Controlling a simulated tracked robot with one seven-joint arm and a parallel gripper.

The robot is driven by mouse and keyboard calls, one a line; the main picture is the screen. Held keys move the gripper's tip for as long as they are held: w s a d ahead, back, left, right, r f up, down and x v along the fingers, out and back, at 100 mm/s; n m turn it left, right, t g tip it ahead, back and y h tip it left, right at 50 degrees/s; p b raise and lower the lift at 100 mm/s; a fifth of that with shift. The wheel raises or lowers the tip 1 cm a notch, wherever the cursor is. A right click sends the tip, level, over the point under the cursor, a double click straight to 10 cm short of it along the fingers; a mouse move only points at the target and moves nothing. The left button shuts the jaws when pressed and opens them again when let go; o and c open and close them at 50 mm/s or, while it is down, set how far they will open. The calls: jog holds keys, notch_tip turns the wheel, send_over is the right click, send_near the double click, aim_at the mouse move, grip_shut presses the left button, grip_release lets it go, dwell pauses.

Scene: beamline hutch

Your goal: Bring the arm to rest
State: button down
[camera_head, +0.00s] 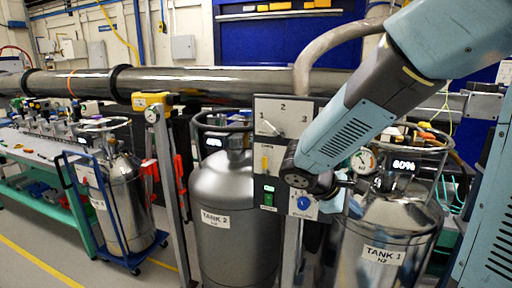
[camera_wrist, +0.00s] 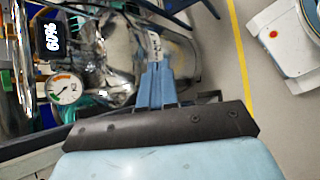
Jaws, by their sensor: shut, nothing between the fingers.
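My arm (camera_head: 355,120) reaches in from the upper right in the head view, bent, with its lower joint in front of the switch panel (camera_head: 268,127). In the wrist view my gripper (camera_wrist: 156,66) shows as blue fingers that are shut together with nothing between them. The fingers point toward the shiny metal of tank 1 (camera_wrist: 115,50); I cannot tell whether they touch it. In the head view the gripper is mostly hidden behind the arm, near tank 1 (camera_head: 375,235).
Tank 2 (camera_head: 235,220) stands left of the panel. A smaller tank (camera_head: 122,205) sits on a blue cart farther left. A pressure gauge (camera_head: 363,161) and a percent display (camera_head: 403,166) are close to the arm. A beam pipe (camera_head: 200,82) crosses behind. Floor shows at lower left.

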jog(key=s+r+m+t+y, duration=0.3)
jog(key=s+r+m+y, duration=0.6)
jog(key=s+r+m, duration=0.2)
jog(key=shift+s+a+t, duration=0.3)
jog(key=shift+s, duration=0.05)
